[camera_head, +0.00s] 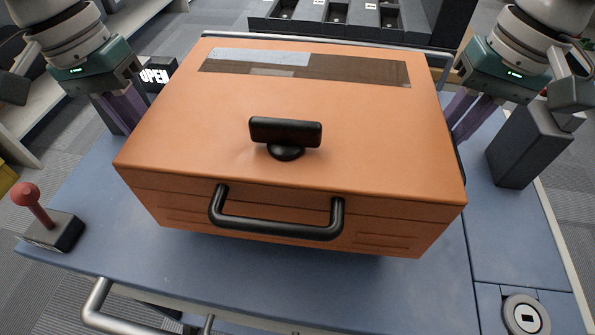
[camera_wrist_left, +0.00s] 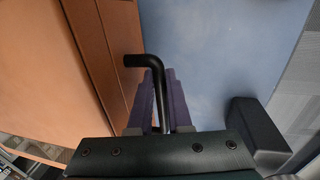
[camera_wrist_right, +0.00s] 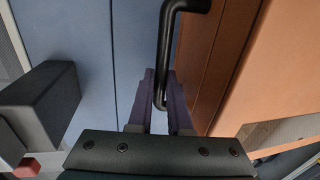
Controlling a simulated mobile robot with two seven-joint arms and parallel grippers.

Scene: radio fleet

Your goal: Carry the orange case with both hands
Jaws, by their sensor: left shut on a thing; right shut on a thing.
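The orange case (camera_head: 370,130) is over the blue tabletop (camera_head: 110,215), with a dark gap under its front edge. Its lid bears a black knob-like piece (camera_head: 286,133), and its front has a black handle (camera_head: 280,228). My left gripper (camera_head: 125,112) is at the case's left side. In the left wrist view its purple fingers are shut on a black side handle (camera_wrist_left: 146,62). My right gripper (camera_head: 470,118) is at the right side. In the right wrist view its fingers are shut on the other black side handle (camera_wrist_right: 165,50). The case looks about level.
A red-knobbed lever (camera_head: 35,205) stands at the table's left edge. A dark grey block (camera_head: 525,145) stands at the right, with a round fixture (camera_head: 525,315) at front right. An OPEN sign (camera_head: 155,75) is behind my left gripper. Dark racks (camera_head: 350,18) are beyond the table.

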